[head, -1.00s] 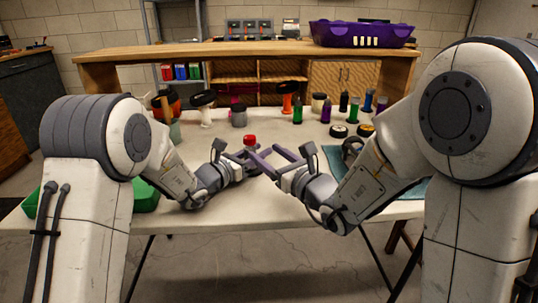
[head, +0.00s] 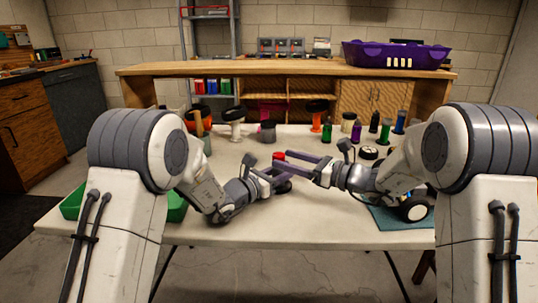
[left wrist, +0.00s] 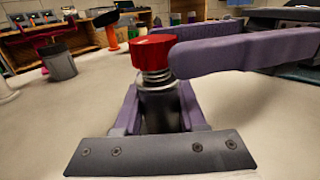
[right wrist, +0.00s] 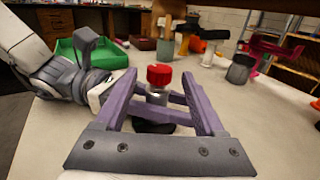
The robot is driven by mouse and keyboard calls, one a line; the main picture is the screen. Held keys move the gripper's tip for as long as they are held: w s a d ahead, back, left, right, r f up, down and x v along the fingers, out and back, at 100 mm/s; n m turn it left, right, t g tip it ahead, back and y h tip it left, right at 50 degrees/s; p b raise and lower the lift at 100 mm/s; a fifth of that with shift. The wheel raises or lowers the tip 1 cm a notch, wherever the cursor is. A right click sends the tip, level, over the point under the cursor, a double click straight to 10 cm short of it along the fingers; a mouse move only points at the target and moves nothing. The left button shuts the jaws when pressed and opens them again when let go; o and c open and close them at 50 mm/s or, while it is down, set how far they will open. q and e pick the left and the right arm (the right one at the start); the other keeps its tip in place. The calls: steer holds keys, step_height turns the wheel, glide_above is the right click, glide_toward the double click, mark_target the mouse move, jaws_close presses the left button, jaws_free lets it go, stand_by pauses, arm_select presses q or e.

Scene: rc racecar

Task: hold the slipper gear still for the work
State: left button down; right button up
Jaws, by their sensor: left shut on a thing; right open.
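The slipper gear piece (left wrist: 157,95) has a red cap over a spring and a dark body, and stands upright. In the head view only its red cap (head: 278,156) shows clearly. My left gripper (left wrist: 157,100) is shut on its body below the cap, one purple finger on each side. My right gripper (right wrist: 159,78) is open, its fingers to either side of the red cap in the right wrist view. In the left wrist view a right finger (left wrist: 245,50) reaches close to the cap; I cannot tell whether it touches. A dark round base (right wrist: 153,127) shows under the piece.
A green tray (right wrist: 92,60) is on the table's left. A car with wheels (head: 413,211) is on a teal mat (head: 390,222) at the right, partly behind my right arm. Several bottles and a grey cup (head: 267,131) stand at the back. The front middle of the table is clear.

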mark_target(274, 154)
steer(key=x, duration=0.6)
steer(key=shift+a, duration=0.1)
steer(key=shift+c, duration=0.3)
jaws_close()
steer(key=shift+w+m+t+h, duration=0.15)
steer(key=shift+m+t+h, duration=0.6)
steer(key=shift+t, duration=0.2)
steer(key=shift+w+m+t+h, duration=0.15)
steer(key=shift+m+t+h, duration=0.55)
steer(key=shift+t, duration=0.25)
steer(key=shift+d, duration=0.3)
